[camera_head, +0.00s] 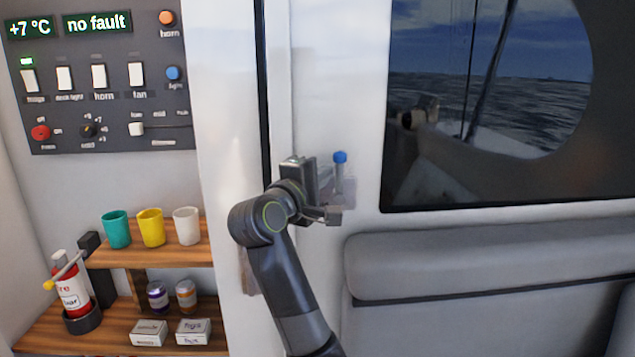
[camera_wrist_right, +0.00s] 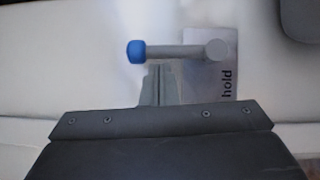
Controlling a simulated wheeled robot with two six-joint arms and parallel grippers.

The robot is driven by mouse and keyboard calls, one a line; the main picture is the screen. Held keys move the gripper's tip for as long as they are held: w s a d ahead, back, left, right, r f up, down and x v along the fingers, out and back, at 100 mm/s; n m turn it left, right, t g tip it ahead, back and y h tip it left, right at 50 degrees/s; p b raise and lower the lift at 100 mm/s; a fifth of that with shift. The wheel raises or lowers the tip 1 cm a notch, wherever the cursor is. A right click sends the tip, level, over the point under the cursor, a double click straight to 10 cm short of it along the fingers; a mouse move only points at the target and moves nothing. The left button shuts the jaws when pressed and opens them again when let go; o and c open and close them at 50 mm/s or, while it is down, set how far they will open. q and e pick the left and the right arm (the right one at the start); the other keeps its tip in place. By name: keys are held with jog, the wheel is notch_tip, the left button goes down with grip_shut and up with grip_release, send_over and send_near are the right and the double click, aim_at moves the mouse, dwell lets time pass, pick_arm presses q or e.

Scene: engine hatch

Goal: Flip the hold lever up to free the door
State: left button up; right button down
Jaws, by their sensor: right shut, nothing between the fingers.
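The hold lever (camera_head: 339,175) is a grey stem with a blue knob, mounted on the white panel. It points up, with the knob at the top. In the right wrist view the lever (camera_wrist_right: 188,50) lies across the picture, knob to the left, beside a label reading "hold" (camera_wrist_right: 228,85). My right gripper (camera_head: 326,212) is shut and empty, close beside the lever on its left in the head view. Its fingers (camera_wrist_right: 160,75) are just below the stem in the wrist view; I cannot tell whether they touch it. My left gripper is out of view.
A switch panel (camera_head: 100,75) hangs at upper left. Below it a wooden shelf (camera_head: 190,255) holds cups, jars and boxes, with a fire extinguisher (camera_head: 70,285) beside it. A window (camera_head: 490,90) and a padded grey seat back (camera_head: 490,265) are on the right.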

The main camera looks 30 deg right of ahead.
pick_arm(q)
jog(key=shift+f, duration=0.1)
pick_arm(e)
jog(key=shift+s+d+r, duration=0.1)
jog(key=shift+d+r, duration=0.05)
dwell(0.4)
